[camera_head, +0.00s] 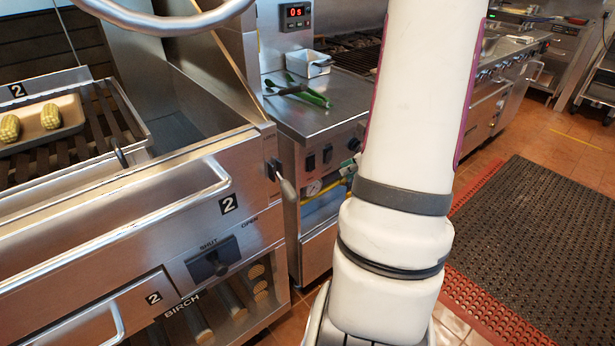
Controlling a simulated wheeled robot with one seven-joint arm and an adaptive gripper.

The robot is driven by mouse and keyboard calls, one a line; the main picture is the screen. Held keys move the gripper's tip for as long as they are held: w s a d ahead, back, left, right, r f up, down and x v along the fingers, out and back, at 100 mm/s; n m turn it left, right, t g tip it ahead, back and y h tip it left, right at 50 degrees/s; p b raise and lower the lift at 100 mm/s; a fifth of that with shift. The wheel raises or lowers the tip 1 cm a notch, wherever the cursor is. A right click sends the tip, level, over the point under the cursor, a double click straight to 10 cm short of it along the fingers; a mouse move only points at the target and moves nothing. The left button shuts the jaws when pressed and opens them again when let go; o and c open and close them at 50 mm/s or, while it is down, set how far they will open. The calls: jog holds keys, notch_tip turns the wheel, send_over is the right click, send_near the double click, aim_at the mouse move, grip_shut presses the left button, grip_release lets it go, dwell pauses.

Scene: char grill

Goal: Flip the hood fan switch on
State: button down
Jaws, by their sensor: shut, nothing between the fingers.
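Small dark switches sit on the steel front panel of the counter in the middle of the view. One rocker switch (311,163) is at the left, another (328,153) is beside it, and a dark knob or switch (353,144) is further right, close to my arm. I cannot read any label that tells which is the hood fan switch, nor their on or off positions. My white arm stands large in front of the counter and hides part of its right side. My gripper's fingers are not in view.
A grill with a tray of corn (48,118) and a protruding side handle (284,186) stands at left. A red timer display (295,12) is behind. A black mat (545,235) covers open floor at right.

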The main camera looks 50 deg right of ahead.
aim_at(312, 164)
jog(key=w+r+b+x, duration=0.1)
jog(key=w+b+x, duration=0.1)
jog(key=x, duration=1.1)
jog(key=shift+d+r, duration=0.2)
jog(key=shift+r, duration=0.2)
jog(key=shift+w+f+b, duration=0.15)
jog(key=shift+w+b, duration=0.1)
jog(key=shift+b, duration=0.45)
